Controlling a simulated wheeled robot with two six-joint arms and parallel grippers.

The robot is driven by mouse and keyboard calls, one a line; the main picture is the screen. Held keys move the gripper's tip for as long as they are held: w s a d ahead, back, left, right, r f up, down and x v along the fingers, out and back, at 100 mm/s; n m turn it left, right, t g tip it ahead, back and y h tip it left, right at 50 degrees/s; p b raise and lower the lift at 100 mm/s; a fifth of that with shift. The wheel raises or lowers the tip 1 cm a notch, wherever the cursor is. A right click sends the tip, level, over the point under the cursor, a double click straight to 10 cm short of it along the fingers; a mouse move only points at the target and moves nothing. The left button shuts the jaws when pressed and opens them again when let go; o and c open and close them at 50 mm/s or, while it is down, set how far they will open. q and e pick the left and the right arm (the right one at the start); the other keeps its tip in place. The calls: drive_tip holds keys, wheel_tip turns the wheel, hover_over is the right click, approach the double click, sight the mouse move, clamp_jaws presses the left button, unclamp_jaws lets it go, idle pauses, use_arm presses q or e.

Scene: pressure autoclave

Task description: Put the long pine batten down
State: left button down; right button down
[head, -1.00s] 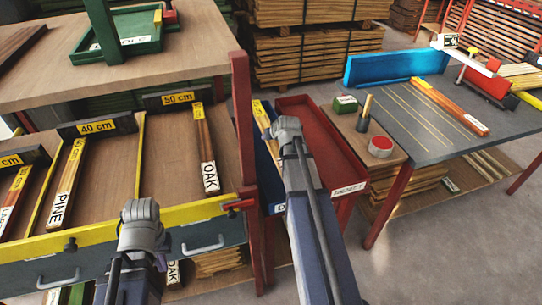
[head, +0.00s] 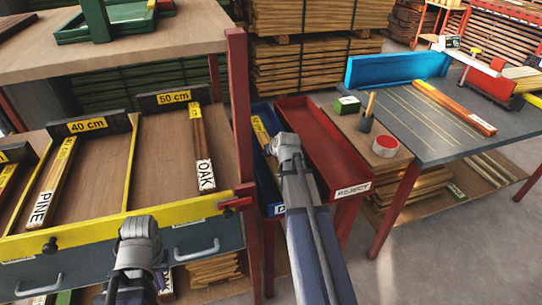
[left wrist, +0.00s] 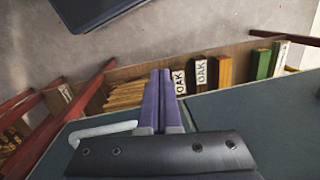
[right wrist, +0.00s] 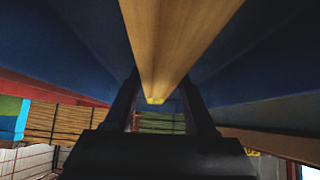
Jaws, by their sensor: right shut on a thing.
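The batten (head: 262,133) is pale wood with a yellow end mark. In the head view it shows in the narrow blue tray (head: 261,108), partly behind my right arm. In the right wrist view the batten (right wrist: 178,35) runs between the fingers of my right gripper (right wrist: 162,98), which is shut on it. Blue surfaces lie on both sides; whether the batten touches the tray floor I cannot tell. My right gripper's fingers are hidden in the head view. My left gripper (left wrist: 164,85) is shut and empty, its fingers together in front of the grey drawer fronts.
A red REJECT tray (head: 333,157) stands right of the blue one. A red post (head: 238,105) rises to its left. The sorting table holds a PINE batten (head: 52,183) and an OAK batten (head: 201,150) in yellow-edged bays. A dark bench (head: 405,117) stands at right.

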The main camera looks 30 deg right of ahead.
drive_tip(key=shift+f, duration=0.15)
drive_tip(key=shift+c, duration=1.1)
unclamp_jaws()
drive_tip(key=shift+r, duration=0.25)
drive_tip(key=shift+s+a+r+p, duration=0.1)
drive_tip(key=shift+s+r+p, duration=0.1)
drive_tip(key=shift+r+p, duration=0.1)
drive_tip(key=p+v, duration=0.7)
drive_tip(key=v, duration=0.4)
drive_tip(key=shift+p, duration=0.35)
drive_tip(key=shift+s+r, duration=0.1)
drive_tip(key=shift+s, duration=0.05)
